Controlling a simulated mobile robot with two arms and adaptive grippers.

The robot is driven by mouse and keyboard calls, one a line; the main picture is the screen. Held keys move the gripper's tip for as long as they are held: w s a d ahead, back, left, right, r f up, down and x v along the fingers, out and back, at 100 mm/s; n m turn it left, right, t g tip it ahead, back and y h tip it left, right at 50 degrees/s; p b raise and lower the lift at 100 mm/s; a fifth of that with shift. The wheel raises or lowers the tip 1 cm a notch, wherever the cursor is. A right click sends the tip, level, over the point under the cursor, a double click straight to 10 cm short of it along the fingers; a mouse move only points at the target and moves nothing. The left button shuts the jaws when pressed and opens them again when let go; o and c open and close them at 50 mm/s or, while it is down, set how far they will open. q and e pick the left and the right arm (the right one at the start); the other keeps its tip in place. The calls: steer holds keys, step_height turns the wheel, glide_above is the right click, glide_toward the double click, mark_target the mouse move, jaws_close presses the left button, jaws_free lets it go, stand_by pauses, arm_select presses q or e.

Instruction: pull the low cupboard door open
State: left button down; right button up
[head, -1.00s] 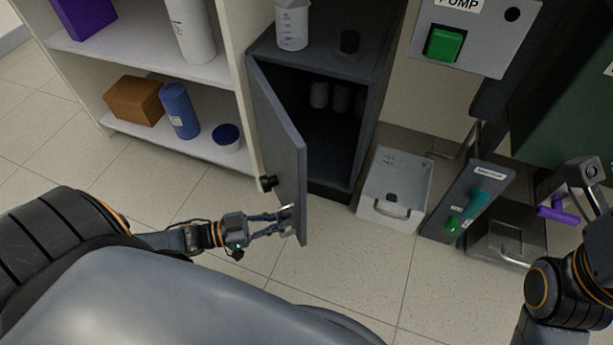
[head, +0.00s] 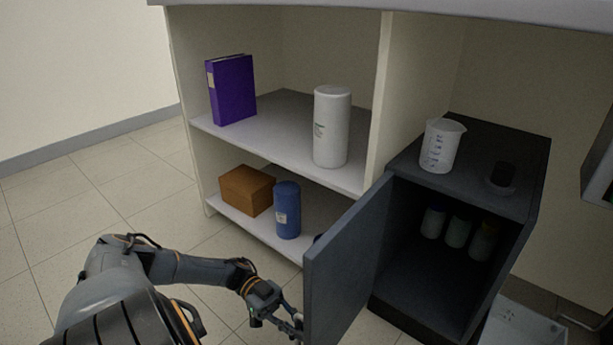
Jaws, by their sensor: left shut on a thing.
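The low cupboard (head: 528,215) is dark grey and stands at the right of the head view. Its door (head: 347,262) is swung well open toward me and to the left, and the inside shows with several small bottles (head: 457,232) on its floor. My left gripper (head: 298,322) is at the door's outer free edge, low in the picture, shut on the door's edge or handle; the exact contact is partly hidden by the door and the frame's bottom. My right gripper is out of view.
A beaker (head: 440,146) and a small black object (head: 502,176) stand on the cupboard top. Left of it, an open shelf (head: 272,110) holds a purple binder (head: 231,90), a white cylinder (head: 331,127), a brown box (head: 247,190) and a blue bottle (head: 287,210). The floor at left is clear.

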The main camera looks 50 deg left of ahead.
arm_select(q)
steer(key=shift+a, duration=0.45)
steer(key=c, duration=1.4)
jaws_free()
steer(key=s+a, duration=0.1)
steer(key=a, duration=0.6)
steer(key=shift+a, duration=0.25)
